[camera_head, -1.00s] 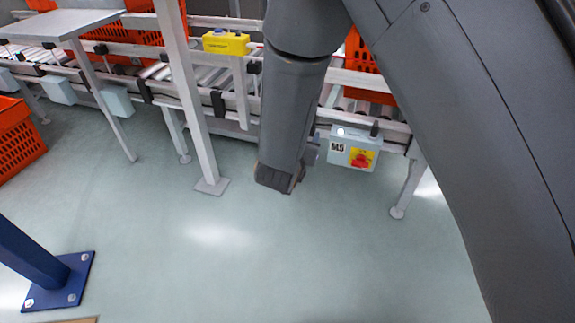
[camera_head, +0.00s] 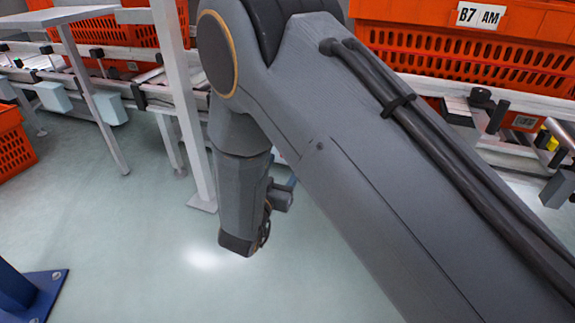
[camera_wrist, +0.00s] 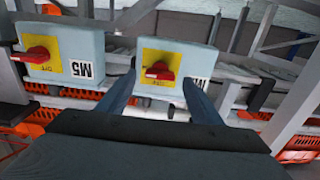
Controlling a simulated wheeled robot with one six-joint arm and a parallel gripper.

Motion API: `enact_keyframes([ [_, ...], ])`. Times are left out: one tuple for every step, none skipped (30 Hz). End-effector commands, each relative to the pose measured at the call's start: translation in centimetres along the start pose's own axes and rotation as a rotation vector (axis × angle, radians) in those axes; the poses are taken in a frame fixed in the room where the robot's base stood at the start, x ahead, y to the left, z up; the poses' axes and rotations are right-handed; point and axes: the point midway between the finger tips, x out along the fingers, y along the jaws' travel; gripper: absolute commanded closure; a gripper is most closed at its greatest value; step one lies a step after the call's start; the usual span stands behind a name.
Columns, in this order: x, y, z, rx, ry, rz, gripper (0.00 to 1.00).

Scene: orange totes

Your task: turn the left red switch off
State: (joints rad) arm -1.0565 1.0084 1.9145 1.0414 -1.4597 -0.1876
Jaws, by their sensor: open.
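Two pale grey switch boxes show in the wrist view, their lettering upside down. The left one in the picture, marked M5, has a red switch (camera_wrist: 37,54) on a yellow plate. The other has a red switch (camera_wrist: 158,71) on a yellow plate, its label partly covered. Both handles look roughly sideways. My gripper (camera_wrist: 160,80) is open, its two fingers pointing toward the second box, with that box's switch in the gap between them. I cannot tell whether the fingers touch the box.
Orange totes (camera_head: 440,50) stand on the roller conveyor behind my arm. A grey post (camera_head: 180,100) stands left of my arm. A blue post foot (camera_head: 45,295) is at the lower left. The floor (camera_head: 130,240) between is clear.

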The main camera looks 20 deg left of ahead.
Motion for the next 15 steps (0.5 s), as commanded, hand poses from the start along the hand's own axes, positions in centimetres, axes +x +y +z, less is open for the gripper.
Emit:
enact_keyframes([
  [0.8, 0.0, 0.2, 0.001, 0.001, 0.001, 0.41],
  [1.2, 0.0, 0.2, 0.000, 0.001, 0.001, 0.41],
  [1.6, 0.1, 0.2, 0.001, 0.001, 0.002, 0.41],
  [1.9, 0.1, 0.2, 0.001, 0.000, 0.002, 0.41],
  [2.1, 0.0, 0.1, 0.001, 0.000, 0.001, 0.41],
  [2.4, 0.0, 0.1, 0.001, 0.000, 0.000, 0.41],
  [2.5, 0.0, 0.1, 0.001, 0.000, 0.000, 0.41],
  [2.7, 0.0, 0.1, 0.001, 0.000, -0.001, 0.41],
  [2.8, 0.0, 0.0, 0.000, 0.000, -0.001, 0.41],
  [2.8, 0.0, 0.0, 0.000, 0.000, -0.001, 0.41],
  [2.8, 0.0, 0.0, 0.000, 0.000, -0.001, 0.41],
  [2.9, 0.0, 0.0, -0.001, 0.000, -0.001, 0.41],
  [2.9, 0.0, 0.0, -0.001, 0.000, -0.001, 0.41],
  [2.8, 0.0, 0.0, -0.001, 0.000, -0.001, 0.41],
  [2.8, 0.0, 0.0, -0.001, 0.000, -0.001, 0.41],
])
